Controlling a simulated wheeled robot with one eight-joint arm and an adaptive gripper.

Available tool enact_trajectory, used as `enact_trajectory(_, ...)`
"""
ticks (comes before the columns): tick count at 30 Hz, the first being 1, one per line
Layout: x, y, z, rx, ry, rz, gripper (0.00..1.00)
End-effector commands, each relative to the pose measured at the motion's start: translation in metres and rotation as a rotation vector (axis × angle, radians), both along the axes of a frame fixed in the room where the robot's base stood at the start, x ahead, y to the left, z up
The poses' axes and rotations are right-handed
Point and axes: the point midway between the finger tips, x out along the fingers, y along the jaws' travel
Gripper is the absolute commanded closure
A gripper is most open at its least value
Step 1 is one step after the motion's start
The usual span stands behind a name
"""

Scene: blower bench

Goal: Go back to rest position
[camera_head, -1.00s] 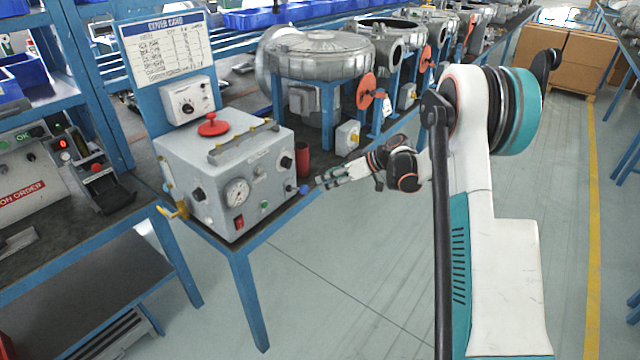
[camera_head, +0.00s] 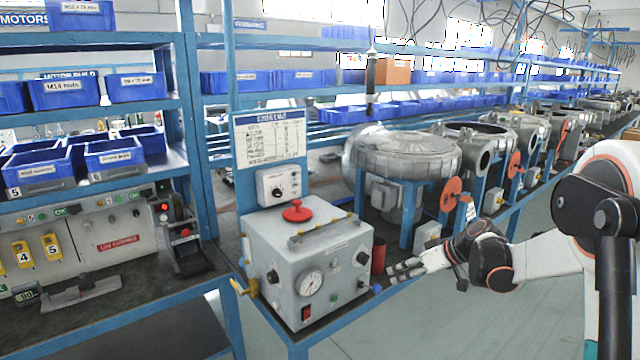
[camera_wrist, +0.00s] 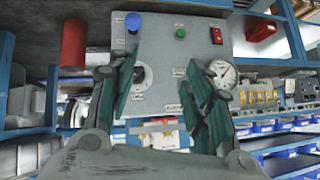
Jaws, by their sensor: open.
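My gripper (camera_head: 405,270) is open and empty, just right of the grey control box (camera_head: 315,262) in the head view. Its fingers point left toward the box's right end. In the wrist view my gripper (camera_wrist: 165,105) shows two dark green finger pads spread apart in front of the box's panel (camera_wrist: 180,50). Nothing is between the fingers. The panel carries a blue button (camera_wrist: 133,22), a green button (camera_wrist: 180,33), a black knob (camera_wrist: 139,73) and a round gauge (camera_wrist: 221,73). A red cylinder (camera_head: 378,255) stands beside the box; it also shows in the wrist view (camera_wrist: 74,43).
The blue-legged bench (camera_head: 345,322) runs to the back right with several grey blower housings (camera_head: 405,155). A shelf with blue bins (camera_head: 65,92) stands at left. A sign board (camera_head: 270,138) rises behind the box. The floor (camera_head: 440,325) in front is free.

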Motion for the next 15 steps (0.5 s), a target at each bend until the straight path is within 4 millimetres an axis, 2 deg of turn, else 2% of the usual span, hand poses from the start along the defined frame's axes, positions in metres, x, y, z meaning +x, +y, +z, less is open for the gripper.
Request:
enact_trajectory(1,-0.012,0.007,0.013,-0.017,0.013,-0.011,0.54)
enact_trajectory(6,-0.051,0.025,0.048,-0.074,0.053,-0.067,0.54)
enact_trajectory(15,-0.132,0.049,0.091,-0.173,0.092,-0.167,0.54)
